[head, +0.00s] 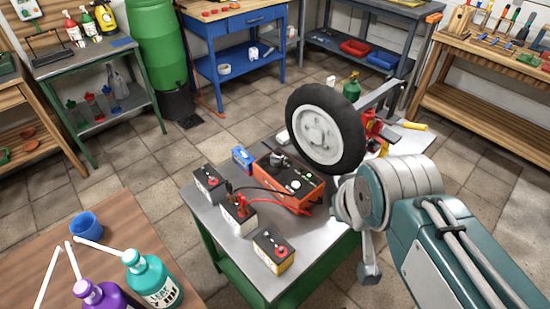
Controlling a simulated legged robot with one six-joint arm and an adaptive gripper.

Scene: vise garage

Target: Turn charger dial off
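The charger (290,182) is an orange and black box on the metal top of a green-framed workbench (312,262), near the middle of the head view. A grey knob-like part (278,160) stands at its upper left, and a small white round part (295,185) shows on its face. I cannot tell which is the dial or where it points. Red and black cables run from the charger to a nearby battery (238,215). My gripper (354,210) is right of the charger, at the arm's end. My arm's wrist partly hides it, and its finger opening is not clear.
A wheel with a black tyre (325,130) stands upright just behind and right of the charger. Bottles (148,280) stand on a wooden table at lower left. Tiled floor lies between.

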